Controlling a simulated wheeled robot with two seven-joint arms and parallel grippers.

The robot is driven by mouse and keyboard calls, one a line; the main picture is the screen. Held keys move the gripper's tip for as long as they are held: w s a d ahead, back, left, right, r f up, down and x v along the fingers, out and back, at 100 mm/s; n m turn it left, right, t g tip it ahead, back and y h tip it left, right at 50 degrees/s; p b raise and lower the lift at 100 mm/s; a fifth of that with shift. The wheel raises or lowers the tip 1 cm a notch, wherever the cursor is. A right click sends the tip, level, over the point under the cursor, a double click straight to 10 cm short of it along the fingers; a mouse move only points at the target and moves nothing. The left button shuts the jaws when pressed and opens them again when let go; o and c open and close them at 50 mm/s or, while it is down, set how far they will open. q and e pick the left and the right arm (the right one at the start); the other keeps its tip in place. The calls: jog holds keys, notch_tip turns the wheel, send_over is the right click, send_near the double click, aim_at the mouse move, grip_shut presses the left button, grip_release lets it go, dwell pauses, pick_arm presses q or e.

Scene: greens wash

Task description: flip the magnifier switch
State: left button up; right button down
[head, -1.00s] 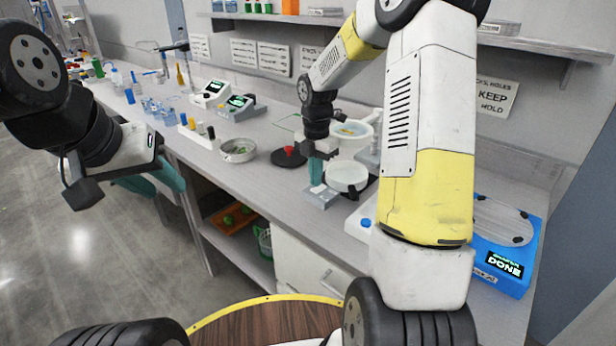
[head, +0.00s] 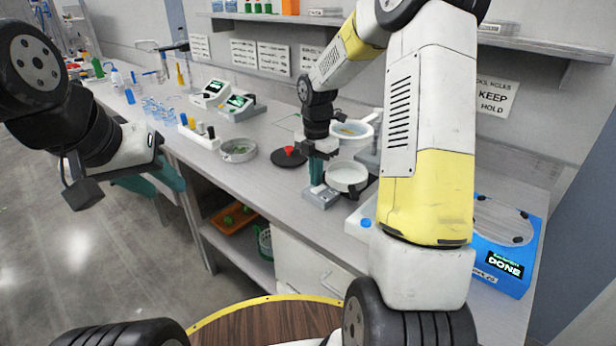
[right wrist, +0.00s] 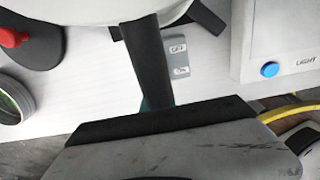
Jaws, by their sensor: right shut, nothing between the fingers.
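The magnifier (head: 354,130) is a white ring lens on an arm, over a white dish (head: 347,176) at the bench's middle right. A small grey box (head: 322,198) in front of it seems to be the switch base; it shows in the right wrist view as a grey plate with two labels (right wrist: 178,58). My right gripper (head: 317,172) points down over this box, shut and empty. In the right wrist view its dark fingers (right wrist: 140,25) hide part of the plate; contact cannot be told. My left gripper (head: 86,194) hangs left of the bench, far away; its jaws are unclear.
A white light box with a blue button (right wrist: 269,70) is right of the plate. A black disc with a red knob (head: 289,153) and a round metal dish (head: 238,150) are left. A blue device reading DONE (head: 500,270) is at right.

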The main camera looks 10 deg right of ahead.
aim_at(316, 190)
jog(key=shift+f, duration=0.95)
dwell(0.6)
jog(key=shift+r, duration=3.5)
jog(key=s+r+m+t, duration=0.3)
jog(key=s+r+m, duration=0.8)
jog(key=s+a+r+m+t+y, duration=0.2)
jog(key=s+m+t, duration=0.1)
jog(key=s+m, duration=1)
jog(key=shift+s+r+m, duration=0.15)
jog(key=shift+r+m, duration=0.25)
jog(key=shift+m, duration=0.1)
